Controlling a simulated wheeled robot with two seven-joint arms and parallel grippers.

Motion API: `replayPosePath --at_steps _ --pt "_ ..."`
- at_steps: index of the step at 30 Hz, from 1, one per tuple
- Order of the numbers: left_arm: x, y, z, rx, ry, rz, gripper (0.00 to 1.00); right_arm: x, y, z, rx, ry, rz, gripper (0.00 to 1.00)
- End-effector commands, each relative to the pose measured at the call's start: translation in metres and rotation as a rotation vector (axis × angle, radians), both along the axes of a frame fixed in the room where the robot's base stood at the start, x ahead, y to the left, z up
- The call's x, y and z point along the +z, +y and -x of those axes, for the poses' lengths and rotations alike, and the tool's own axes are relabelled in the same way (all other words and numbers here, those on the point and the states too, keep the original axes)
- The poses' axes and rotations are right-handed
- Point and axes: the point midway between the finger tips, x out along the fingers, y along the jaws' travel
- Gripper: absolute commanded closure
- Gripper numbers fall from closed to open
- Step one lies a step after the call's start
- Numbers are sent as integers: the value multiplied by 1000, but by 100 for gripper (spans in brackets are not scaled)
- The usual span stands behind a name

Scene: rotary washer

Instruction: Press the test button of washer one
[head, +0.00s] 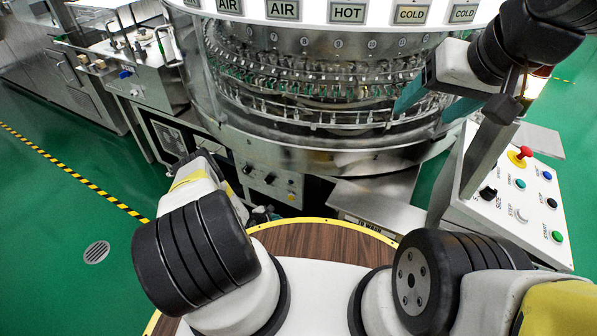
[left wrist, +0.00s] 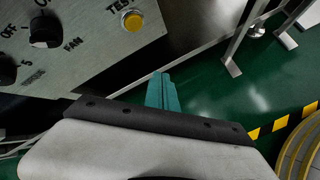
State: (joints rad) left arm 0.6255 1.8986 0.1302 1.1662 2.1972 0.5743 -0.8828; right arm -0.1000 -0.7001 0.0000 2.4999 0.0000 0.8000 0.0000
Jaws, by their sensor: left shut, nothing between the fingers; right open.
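The test button (left wrist: 133,20) is round and yellow, under a "TEST" label on a grey panel (left wrist: 95,55) with black knobs. In the head view the button (head: 291,197) is a small yellow spot low on the round metal washer (head: 310,145). My left gripper (left wrist: 162,80) is shut and empty; its teal fingertips show below and right of the button in the wrist view, apart from it in the picture. In the head view my left arm mostly hides this gripper. My right gripper (head: 434,102) is open and empty in front of the washer's right side.
A slanted white control box (head: 510,205) with a red knob and several buttons stands at the right. A FAN knob (left wrist: 45,30) is beside the test button. A metal bench (head: 145,75) is at the left. Green floor (head: 60,230) is free at the left.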

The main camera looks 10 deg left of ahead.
Motion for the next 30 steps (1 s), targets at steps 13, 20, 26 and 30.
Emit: replayPosePath --at_steps 13,20,26,30 --pt "0 -7 -19 -2 -2 0 100 0 0 0 0 0 0 32" --pt "0 -19 -50 -2 -2 0 100 0 0 0 0 0 0 32" --pt "0 -27 -72 -3 -2 1 100 0 0 0 0 0 0 32" --pt "0 -30 -79 -3 -1 0 100 0 0 0 0 0 0 32"
